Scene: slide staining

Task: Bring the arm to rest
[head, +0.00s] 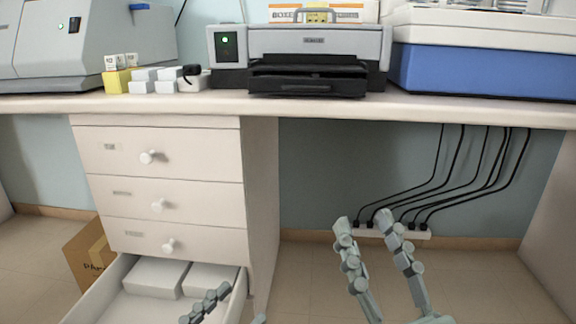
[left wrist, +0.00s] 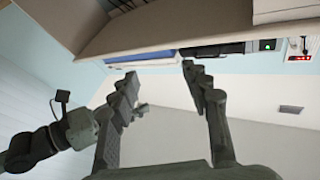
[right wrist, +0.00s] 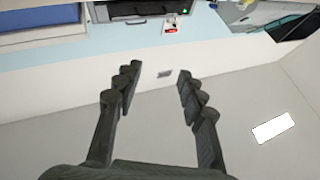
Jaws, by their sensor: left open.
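My left gripper (head: 225,300) is at the bottom edge of the head view, in front of the open bottom drawer and partly cut off. In the left wrist view my left gripper (left wrist: 158,70) has its fingers spread with nothing between them. My right gripper (head: 364,219) points up in front of the open space under the bench. Its two fingers are apart and empty, as the right wrist view of the right gripper (right wrist: 158,72) also shows.
The bottom drawer (head: 93,291) is pulled out and holds white boxes (head: 157,277). Above it is the bench top (head: 200,104) with a printer-like machine (head: 313,62) and a blue-and-white unit (head: 480,75). Cables run to a power strip (head: 400,234). A cardboard box (head: 88,255) stands left.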

